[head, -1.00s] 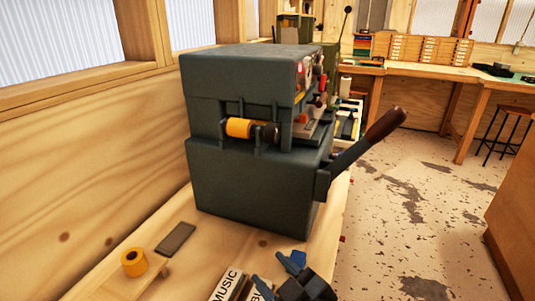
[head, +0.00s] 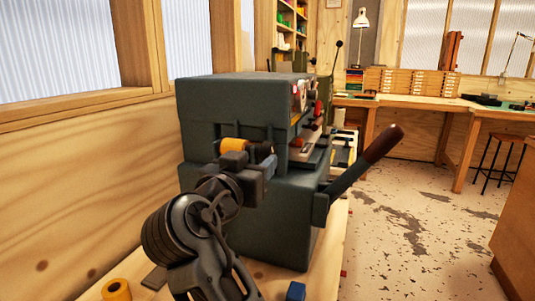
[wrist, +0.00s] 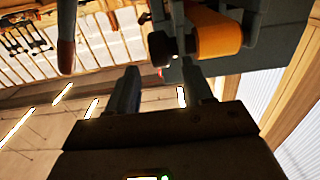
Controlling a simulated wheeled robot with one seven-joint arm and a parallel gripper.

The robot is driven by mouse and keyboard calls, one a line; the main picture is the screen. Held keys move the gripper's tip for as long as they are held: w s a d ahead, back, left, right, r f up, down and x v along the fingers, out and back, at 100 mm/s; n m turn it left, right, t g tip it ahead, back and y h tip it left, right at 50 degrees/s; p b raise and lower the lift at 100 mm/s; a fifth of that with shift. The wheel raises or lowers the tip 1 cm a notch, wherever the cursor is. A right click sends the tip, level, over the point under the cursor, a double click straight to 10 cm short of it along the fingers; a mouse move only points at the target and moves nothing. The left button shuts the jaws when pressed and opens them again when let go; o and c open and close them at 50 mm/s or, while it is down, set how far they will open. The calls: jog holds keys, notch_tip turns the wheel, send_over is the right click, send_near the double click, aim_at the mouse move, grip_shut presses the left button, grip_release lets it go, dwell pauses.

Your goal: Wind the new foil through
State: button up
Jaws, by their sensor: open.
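The dark grey-green machine (head: 250,95) stands on the bench by the wall. An orange-yellow foil roll (head: 233,145) sits on its near side with a dark round end beside it. In the wrist view the roll (wrist: 216,35) is at upper right, and the dark end (wrist: 161,46) lies just beyond the gap between my fingers. My gripper (wrist: 162,82) is open, with nothing between its fingers. In the head view my gripper (head: 264,166) is right at the roll's dark end and partly covers it. Whether they touch cannot be told.
A loose orange-yellow roll (head: 117,290) lies on the bench at lower left. A dark flat block (head: 155,279) lies beside it, partly behind my arm. A blue block (head: 296,291) is at the bottom. The machine's lever (head: 362,168) sticks out to the right over open floor.

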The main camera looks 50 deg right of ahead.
aim_at(264, 153)
jog(key=p+x, duration=0.1)
jog(key=x, duration=0.6)
jog(key=shift+f, duration=0.1)
grip_shut()
dwell(0.3)
jog(key=shift+p, duration=0.55)
